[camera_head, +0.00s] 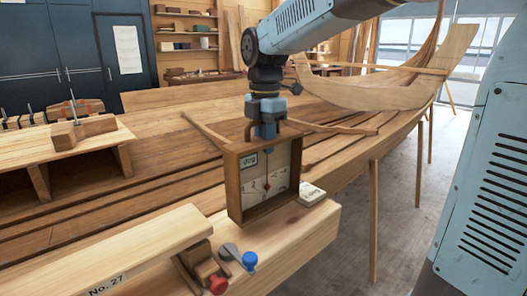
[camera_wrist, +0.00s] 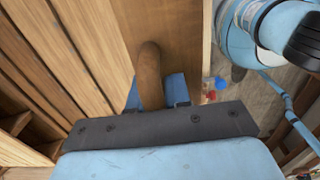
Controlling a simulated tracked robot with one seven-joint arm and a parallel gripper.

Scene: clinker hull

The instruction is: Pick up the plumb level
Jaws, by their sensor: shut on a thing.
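The plumb level (camera_head: 234,185) is a shallow brown wooden box frame with a pale marked face, a small green label and a thin line down its middle. It stands upright near the bench's front edge in the head view. In the wrist view a rounded brown wooden part (camera_wrist: 150,72) sits between my blue fingers (camera_wrist: 156,97). I cannot tell whether the frame's bottom touches the bench.
A small white box (camera_head: 312,194) lies just right of the frame. In front are a red knob (camera_head: 218,285), a blue knob (camera_head: 250,261) and a pale plank labelled No. 27 (camera_head: 150,250). A wooden plane (camera_head: 82,132) sits on the left shelf. Boat hull planks (camera_head: 400,95) rise behind.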

